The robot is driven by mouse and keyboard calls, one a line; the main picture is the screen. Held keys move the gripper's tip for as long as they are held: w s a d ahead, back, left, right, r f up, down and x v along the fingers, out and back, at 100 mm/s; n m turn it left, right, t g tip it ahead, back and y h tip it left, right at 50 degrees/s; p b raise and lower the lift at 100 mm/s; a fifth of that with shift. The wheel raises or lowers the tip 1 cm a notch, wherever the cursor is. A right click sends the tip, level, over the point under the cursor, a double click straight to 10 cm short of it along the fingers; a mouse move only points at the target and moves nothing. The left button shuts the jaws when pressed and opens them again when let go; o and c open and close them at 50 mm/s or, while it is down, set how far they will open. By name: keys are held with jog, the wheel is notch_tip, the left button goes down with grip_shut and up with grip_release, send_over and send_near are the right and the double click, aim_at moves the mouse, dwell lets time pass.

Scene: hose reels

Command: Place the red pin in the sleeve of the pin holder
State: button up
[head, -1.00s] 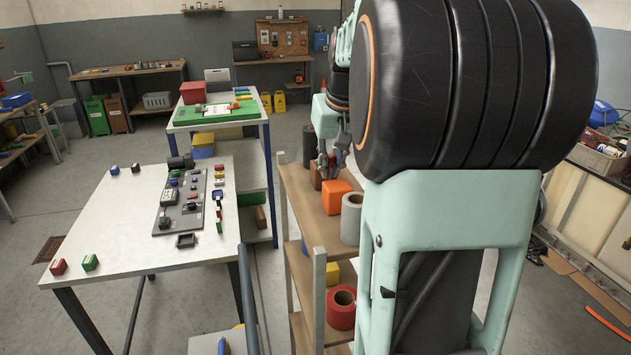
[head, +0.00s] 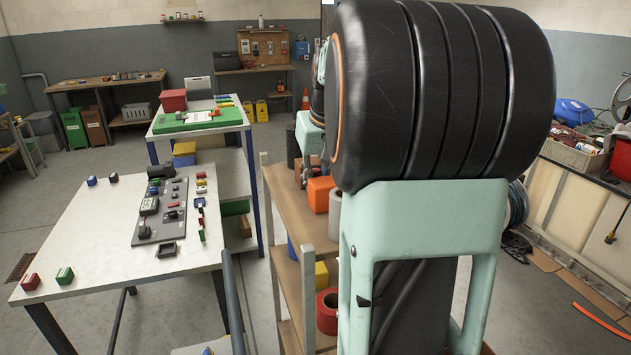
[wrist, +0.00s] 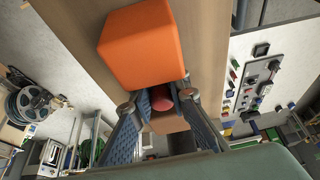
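The red pin (wrist: 162,102) shows in the wrist view as a short red round shape between my fingers. My gripper (wrist: 167,92) has its pads close against both sides of it and looks shut on it. In the head view my gripper (head: 308,168) is over the wooden shelf, just behind the orange block, and partly hidden by my arm. The pin cannot be made out there. I cannot clearly pick out the pin holder or its sleeve in either view.
The orange block (head: 320,194) is close to my fingers; it also shows in the wrist view (wrist: 140,45). A grey roll (head: 335,214) stands in front of it on the shelf (head: 290,208). The white table (head: 92,236) at left carries a grey panel (head: 147,235) and several small parts.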

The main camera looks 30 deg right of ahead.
jog(key=o, duration=0.4)
